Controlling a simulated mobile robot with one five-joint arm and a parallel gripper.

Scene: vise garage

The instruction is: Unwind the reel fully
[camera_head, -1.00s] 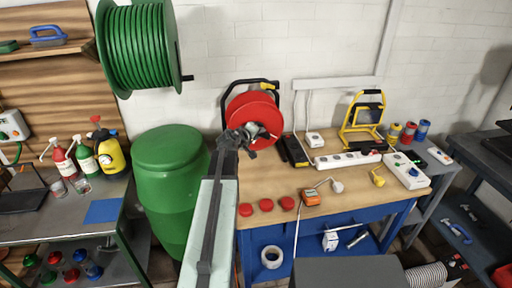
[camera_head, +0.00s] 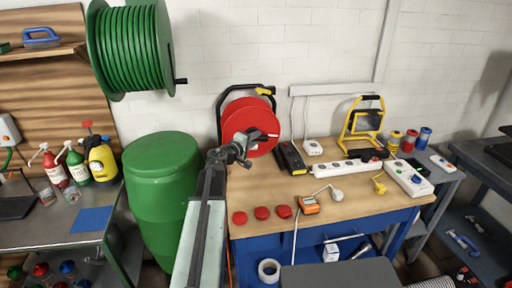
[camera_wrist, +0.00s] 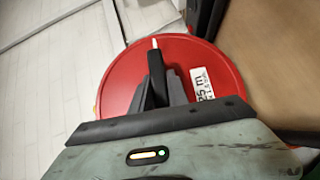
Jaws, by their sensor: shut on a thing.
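The red reel (camera_head: 240,119) stands upright in a black frame with a top handle (camera_head: 266,91) at the back left of the wooden workbench. My gripper (camera_head: 238,152) is at the lower front of the reel's face. In the wrist view, my gripper (camera_wrist: 160,88) is in front of the red disc (camera_wrist: 118,77) of the reel, shut on a slim dark part that seems to be its crank handle. A white tip (camera_wrist: 154,43) shows beyond the fingers. A white label (camera_wrist: 203,80) is on the disc. The fingers hide much of the handle and the reel's middle.
A green barrel (camera_head: 162,190) stands left of the bench, close to my arm. A green hose reel (camera_head: 130,48) hangs on the wall above. A black case (camera_head: 291,158) and white power strip (camera_head: 347,167) lie right of the red reel. Red caps (camera_head: 262,212) lie at the bench front.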

